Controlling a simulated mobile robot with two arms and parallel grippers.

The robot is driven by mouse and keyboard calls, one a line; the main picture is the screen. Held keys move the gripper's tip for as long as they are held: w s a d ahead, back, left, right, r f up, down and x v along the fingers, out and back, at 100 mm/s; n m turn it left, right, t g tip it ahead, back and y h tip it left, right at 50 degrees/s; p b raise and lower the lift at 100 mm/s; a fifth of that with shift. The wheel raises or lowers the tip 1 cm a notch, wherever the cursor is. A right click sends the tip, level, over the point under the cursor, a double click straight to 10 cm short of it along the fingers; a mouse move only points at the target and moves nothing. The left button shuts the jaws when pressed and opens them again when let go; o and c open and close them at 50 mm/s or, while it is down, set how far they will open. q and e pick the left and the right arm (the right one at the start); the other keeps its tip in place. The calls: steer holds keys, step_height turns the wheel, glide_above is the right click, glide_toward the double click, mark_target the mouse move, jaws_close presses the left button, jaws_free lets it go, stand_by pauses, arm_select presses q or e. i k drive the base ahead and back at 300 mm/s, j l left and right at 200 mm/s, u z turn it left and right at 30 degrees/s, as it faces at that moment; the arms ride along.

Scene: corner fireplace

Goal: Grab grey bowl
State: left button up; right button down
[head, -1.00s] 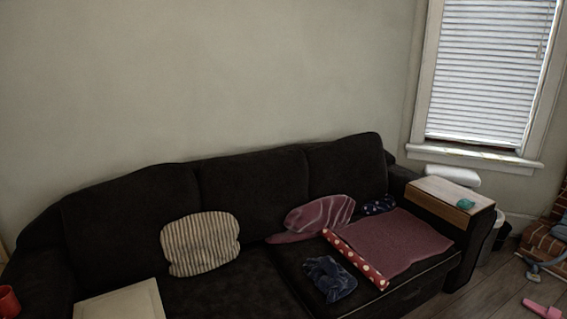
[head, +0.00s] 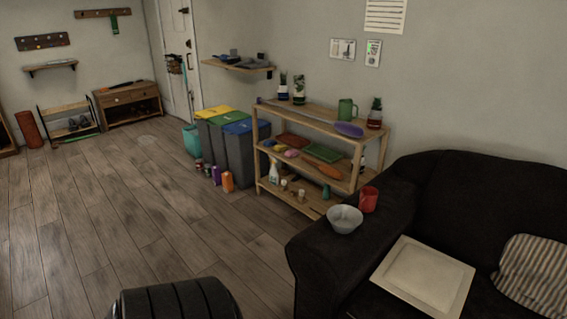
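The grey bowl (head: 345,219) sits upright on the arm of the dark sofa (head: 320,258), right of the middle of the head view. A red mug (head: 369,199) stands just behind it and to its right. The bowl is in plain sight with nothing in front of it. Neither of my grippers shows in the head view.
A pale square board (head: 424,277) lies on the sofa seat beside a striped cushion (head: 534,276). A wooden shelf (head: 310,116) with several items stands behind the sofa arm. Lidded bins (head: 240,156) stand left of it. The wooden floor (head: 130,220) at left is open.

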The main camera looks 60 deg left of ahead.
mark_target(344, 219)
steer(key=u, duration=1.5)
